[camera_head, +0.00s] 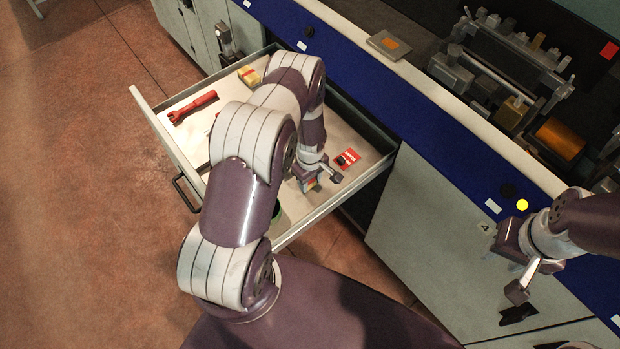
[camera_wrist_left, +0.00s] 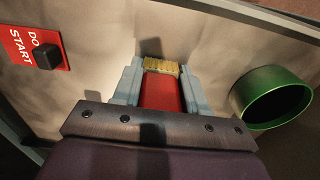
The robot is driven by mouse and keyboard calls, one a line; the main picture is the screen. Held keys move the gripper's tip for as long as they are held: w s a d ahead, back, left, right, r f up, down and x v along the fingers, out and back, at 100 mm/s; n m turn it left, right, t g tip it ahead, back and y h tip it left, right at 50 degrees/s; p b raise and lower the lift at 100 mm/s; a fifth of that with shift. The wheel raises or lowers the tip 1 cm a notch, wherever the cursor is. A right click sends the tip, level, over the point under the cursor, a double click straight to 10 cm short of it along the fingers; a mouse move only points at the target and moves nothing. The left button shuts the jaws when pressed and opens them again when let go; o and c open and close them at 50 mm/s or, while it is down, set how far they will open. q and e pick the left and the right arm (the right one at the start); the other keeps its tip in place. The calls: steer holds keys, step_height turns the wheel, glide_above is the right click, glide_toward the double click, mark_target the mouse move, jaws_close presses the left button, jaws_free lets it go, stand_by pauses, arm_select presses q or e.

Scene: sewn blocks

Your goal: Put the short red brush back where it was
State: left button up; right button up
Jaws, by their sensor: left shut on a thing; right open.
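The short red brush (camera_wrist_left: 162,92) has a red body and pale yellow bristles. In the left wrist view it sits between the two blue-grey fingers of my left gripper (camera_wrist_left: 161,88), which is shut on it. In the head view my left gripper (camera_head: 318,179) is over the right part of the open drawer (camera_head: 330,205), and the brush is mostly hidden there. The bristle end points at the pale drawer floor; I cannot tell whether it touches. My right gripper (camera_head: 517,270) is open and empty in front of the cabinet, outside the drawer.
A red tag with a black block (camera_head: 347,159) lies right of my left gripper. A green cup (camera_wrist_left: 272,98) stands on the other side. A red tool (camera_head: 194,108) and a yellow block (camera_head: 249,75) lie in the drawer's far left part. Machinery stands on the bench.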

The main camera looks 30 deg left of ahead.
arm_select(q)
steer(key=shift+f, duration=0.2)
steer(key=o, duration=1.1)
steer(key=shift+c, duration=0.2)
steer(key=shift+r, duration=0.2)
